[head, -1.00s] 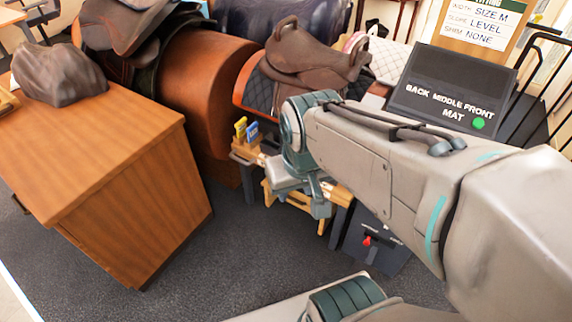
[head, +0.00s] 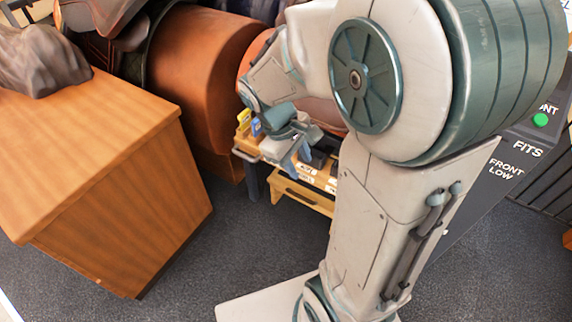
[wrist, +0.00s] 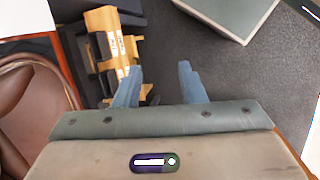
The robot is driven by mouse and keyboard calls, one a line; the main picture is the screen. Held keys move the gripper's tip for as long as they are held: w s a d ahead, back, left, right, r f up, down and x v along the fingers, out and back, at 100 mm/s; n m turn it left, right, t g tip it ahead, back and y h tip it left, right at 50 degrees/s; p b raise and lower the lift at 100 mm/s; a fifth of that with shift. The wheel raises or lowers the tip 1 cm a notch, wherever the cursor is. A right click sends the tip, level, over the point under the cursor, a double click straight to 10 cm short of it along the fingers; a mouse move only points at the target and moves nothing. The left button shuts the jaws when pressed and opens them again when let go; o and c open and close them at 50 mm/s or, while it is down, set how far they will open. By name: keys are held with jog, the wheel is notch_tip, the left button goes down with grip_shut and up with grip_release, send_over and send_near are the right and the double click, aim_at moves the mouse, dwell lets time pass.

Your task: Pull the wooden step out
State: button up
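The wooden step (head: 300,197) is a low, light-wood piece on the floor in the head view, under the front of a small bench. My arm hides its right part. My gripper (head: 297,158) is above the step, near the bench's front edge. In the wrist view my gripper (wrist: 158,70) shows two blue fingers spread apart with only floor between them. Light wood shows at the upper left of that view, beside the fingers; I cannot tell which part of it is the step.
The small bench (head: 254,146) carries yellow and blue items and labelled wood. A wooden cabinet (head: 130,190) stands at left, with a brown saddle stand (head: 200,75) behind. A dark panel (head: 500,170) is at right. Grey carpet (head: 240,245) is clear in front.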

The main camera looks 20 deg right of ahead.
aim_at(299, 195)
jog(key=w+d+f+n+h+b, duration=0.2)
jog(key=w+f+n+h+b, duration=0.25)
jog(key=f, duration=0.65)
jog(key=w+d+f+n+h+b, duration=0.1)
jog(key=w+f+n+h+b, duration=0.35)
jog(key=f, duration=0.65)
jog(key=w+d+f+n+h+b, duration=0.2)
jog(key=w+f+n+b, duration=0.4)
jog(key=f, duration=0.5)
jog(key=w+a+f+n+t+h+b, duration=0.15)
jog(key=f+n+t+b, duration=0.45)
jog(key=f+n, duration=0.7)
jog(key=w+a+f+n+t+b, duration=0.15)
jog(key=f+n+t+b, duration=0.25)
jog(key=f+n+t, duration=0.9)
jog(key=shift+w+d+f+m+g+b, duration=0.25)
jog(key=shift+w+d+m+g+b, duration=0.55)
jog(key=shift+w+d, duration=0.9)
jog(key=shift+w+d+f+m+g+b, duration=0.25)
jog(key=shift+w+d+m+g+b, duration=0.3)
jog(key=shift+w+d+g, duration=1.1)
jog(key=shift+w+d+f+m+g+b, duration=0.25)
jog(key=shift+w+d+m+b, duration=0.7)
jog(key=shift+d, duration=1.4)
jog(key=shift+w+n+p, duration=0.25)
jog(key=shift+n+p, duration=0.05)
grip_shut()
